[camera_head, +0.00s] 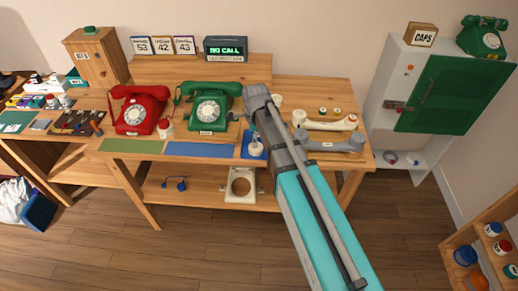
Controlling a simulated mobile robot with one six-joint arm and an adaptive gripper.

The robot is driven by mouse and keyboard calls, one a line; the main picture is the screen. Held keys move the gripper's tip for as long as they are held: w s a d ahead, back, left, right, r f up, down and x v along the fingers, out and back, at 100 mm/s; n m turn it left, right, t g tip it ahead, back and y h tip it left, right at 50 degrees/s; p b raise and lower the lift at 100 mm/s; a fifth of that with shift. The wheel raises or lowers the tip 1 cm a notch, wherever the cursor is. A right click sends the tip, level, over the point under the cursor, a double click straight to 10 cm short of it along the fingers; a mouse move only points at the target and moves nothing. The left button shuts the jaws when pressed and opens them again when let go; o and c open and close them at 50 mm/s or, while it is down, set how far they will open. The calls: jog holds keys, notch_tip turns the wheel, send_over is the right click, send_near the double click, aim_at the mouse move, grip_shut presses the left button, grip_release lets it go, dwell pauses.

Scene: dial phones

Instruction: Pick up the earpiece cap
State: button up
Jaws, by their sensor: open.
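I cannot tell for sure which piece is the earpiece cap. A small pale round piece (256,149) sits on the blue mat (247,140) on the workbench, just left of my arm. Another pale round piece (277,100) shows right of the arm's far end. A cream handset (330,122) and a grey handset (328,141) lie on the bench to the right. A few small round parts (323,111) lie behind them. My arm reaches from the lower right over the bench. My gripper's fingers cannot be made out behind the arm.
A red phone (140,109) and a green phone (209,107) stand left of my arm. A box marked CAPS (420,35) sits on the cabinet (388,80) at right. Green (131,146) and blue (202,150) mats along the bench's front are bare.

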jog(key=shift+a+f+b, duration=0.1)
jog(key=shift+f+b, duration=2.5)
jog(key=c, duration=0.7)
